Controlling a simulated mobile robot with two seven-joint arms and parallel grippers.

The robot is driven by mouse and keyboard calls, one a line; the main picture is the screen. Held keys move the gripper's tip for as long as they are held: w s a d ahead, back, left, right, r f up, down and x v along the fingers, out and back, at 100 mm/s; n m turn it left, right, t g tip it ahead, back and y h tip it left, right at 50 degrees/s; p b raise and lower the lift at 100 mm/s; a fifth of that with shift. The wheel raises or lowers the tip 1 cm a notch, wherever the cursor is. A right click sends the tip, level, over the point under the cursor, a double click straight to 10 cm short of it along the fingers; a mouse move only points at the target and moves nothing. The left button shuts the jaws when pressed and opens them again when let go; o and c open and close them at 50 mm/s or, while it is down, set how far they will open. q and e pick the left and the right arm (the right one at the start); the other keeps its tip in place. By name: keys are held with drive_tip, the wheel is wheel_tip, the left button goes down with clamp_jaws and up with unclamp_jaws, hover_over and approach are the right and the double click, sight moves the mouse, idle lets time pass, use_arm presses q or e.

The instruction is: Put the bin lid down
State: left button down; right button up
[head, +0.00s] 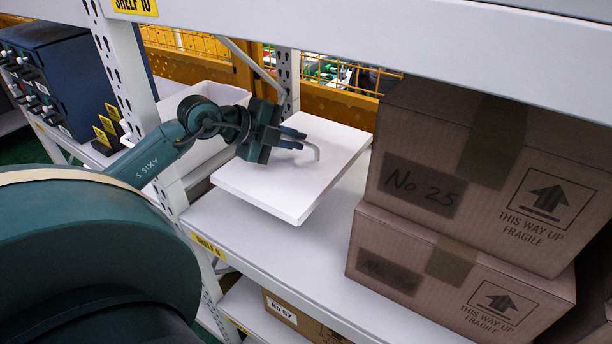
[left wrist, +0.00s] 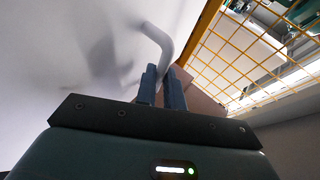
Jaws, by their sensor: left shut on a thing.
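The bin lid (head: 290,172) is a flat white panel with a bent white handle (head: 312,148). In the head view it is above the shelf board, at the board's left end, and looks tilted. My left gripper (head: 294,138) is shut on the handle. In the left wrist view the two fingers (left wrist: 162,88) close around the handle (left wrist: 158,40), with the lid's white face (left wrist: 70,60) at the left. A white bin (head: 205,95) stands behind the arm, partly hidden by it. I cannot tell whether the lid touches the shelf. My right gripper does not show.
Two stacked cardboard boxes (head: 490,185) stand on the right of the shelf board (head: 270,265). The board is clear in front of the lid. A white upright (head: 125,65) stands left of the lid, and a shelf beam (head: 400,40) crosses above. A yellow mesh fence (left wrist: 235,60) is behind.

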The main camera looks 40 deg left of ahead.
sight(255, 168)
use_arm(q)
drive_tip(key=f, duration=0.4)
drive_tip(key=shift+s+f, duration=0.2)
drive_tip(key=shift+s, duration=0.05)
wheel_tip(255, 168, down, 4)
drive_tip(key=shift+w+f, duration=0.1)
drive_tip(key=c, duration=1.5)
unclamp_jaws()
drive_tip(key=shift+f, duration=0.1)
drive_tip(key=shift+v, duration=3.85)
